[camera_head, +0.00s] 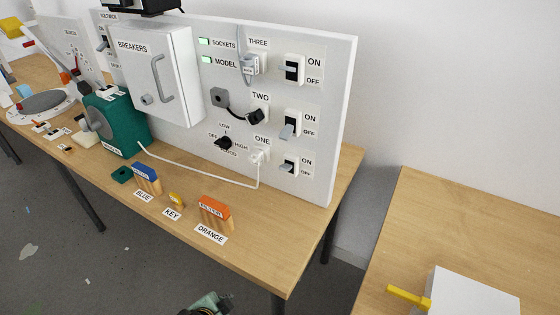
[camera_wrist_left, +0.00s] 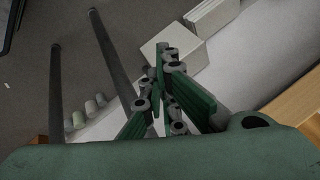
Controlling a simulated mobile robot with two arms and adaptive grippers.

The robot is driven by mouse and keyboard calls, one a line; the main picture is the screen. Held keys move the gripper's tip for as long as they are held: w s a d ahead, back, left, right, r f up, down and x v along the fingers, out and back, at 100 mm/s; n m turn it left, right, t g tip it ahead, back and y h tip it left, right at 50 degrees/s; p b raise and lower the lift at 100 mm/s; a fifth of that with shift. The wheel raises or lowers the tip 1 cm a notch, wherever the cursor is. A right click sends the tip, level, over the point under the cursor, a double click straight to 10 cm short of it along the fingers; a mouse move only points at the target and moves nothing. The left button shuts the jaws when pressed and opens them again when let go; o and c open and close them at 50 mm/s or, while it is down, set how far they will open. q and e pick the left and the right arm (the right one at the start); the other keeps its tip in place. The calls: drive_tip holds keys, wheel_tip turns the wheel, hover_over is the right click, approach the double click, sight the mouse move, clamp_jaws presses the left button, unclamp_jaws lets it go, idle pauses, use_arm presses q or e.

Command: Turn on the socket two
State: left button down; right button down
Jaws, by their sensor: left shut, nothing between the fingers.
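A white upright panel (camera_head: 338,120) stands on the wooden table and carries three labelled rows. The middle row, marked TWO, has a black plug (camera_head: 254,116) with a cable to a grey square plate (camera_head: 220,97). To its right is the row-two switch (camera_head: 291,122), whose grey lever tilts down towards the OFF label. My left gripper (camera_wrist_left: 160,82) shows green fingers close together and empty in the left wrist view, over the floor and away from the panel. A green and dark part of my arm shows at the bottom of the head view. My right gripper is not in view.
Above and below are the row-three switch (camera_head: 292,68) and row-one switch (camera_head: 289,164). A white breaker box (camera_head: 160,75) juts out at left. Blue block (camera_head: 146,177), key (camera_head: 177,201) and orange block (camera_head: 214,212) line the table front. Another table (camera_head: 450,220) stands right.

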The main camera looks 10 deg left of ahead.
sight(288, 129)
use_arm(q)
drive_tip(key=w+r+m+t, duration=0.1)
drive_tip(key=w+r+m, duration=0.1)
drive_tip(key=r, duration=0.3)
drive_tip(key=w+r+m+t+b, duration=0.1)
drive_tip(key=w+r+m, duration=0.1)
drive_tip(key=r, duration=0.3)
drive_tip(key=w+r+m+t, duration=0.2)
drive_tip(key=r, duration=0.3)
drive_tip(key=shift+d+r, duration=0.1)
drive_tip(key=shift+d, duration=0.2)
drive_tip(key=w+d+r+m+t+h, duration=0.3)
drive_tip(key=w+r+m, duration=0.3)
drive_tip(key=m, duration=0.6)
drive_tip(key=w+d+r+m+t+h, duration=0.3)
drive_tip(key=w+r+m, duration=0.3)
drive_tip(key=r+m, duration=0.4)
drive_tip(key=shift+w+d+m+t+h, duration=0.15)
drive_tip(key=shift+d+m+t+h, duration=0.4)
drive_tip(key=shift+m, duration=0.95)
drive_tip(key=shift+d, duration=0.15)
drive_tip(key=p+x, duration=0.1)
drive_tip(key=x, duration=0.9)
